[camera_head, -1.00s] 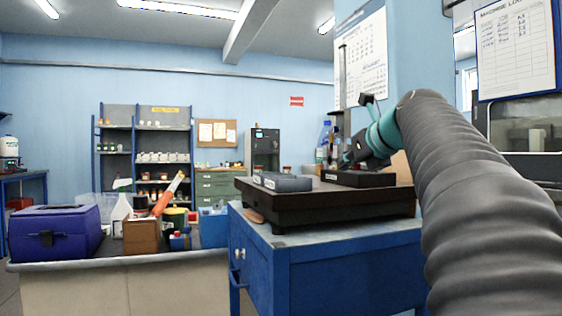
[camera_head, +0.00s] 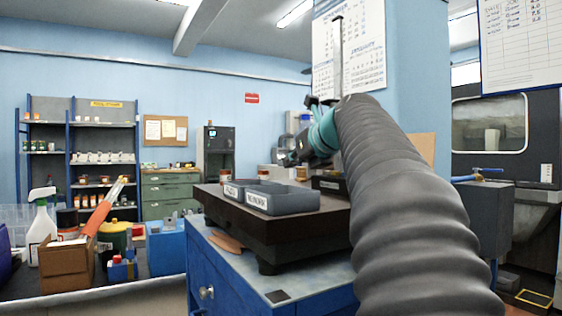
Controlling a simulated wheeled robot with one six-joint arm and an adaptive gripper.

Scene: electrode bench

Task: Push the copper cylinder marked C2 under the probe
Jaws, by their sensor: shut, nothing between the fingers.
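My arm crosses the right half of the view, with its teal wrist (camera_head: 322,131) above the far side of a dark raised plate (camera_head: 222,203). My gripper (camera_head: 287,158) shows only as a small dark part beyond the wrist, shut and empty; its fingertips are not clear. No copper cylinder and no C2 mark can be made out. A thin dark upright post (camera_head: 337,58) rises behind the wrist. The probe itself cannot be made out; my arm hides part of the plate.
The plate rests on a blue cabinet (camera_head: 228,262). A bench at left holds a cardboard box (camera_head: 66,270), a spray bottle (camera_head: 41,225) and a blue container (camera_head: 166,248).

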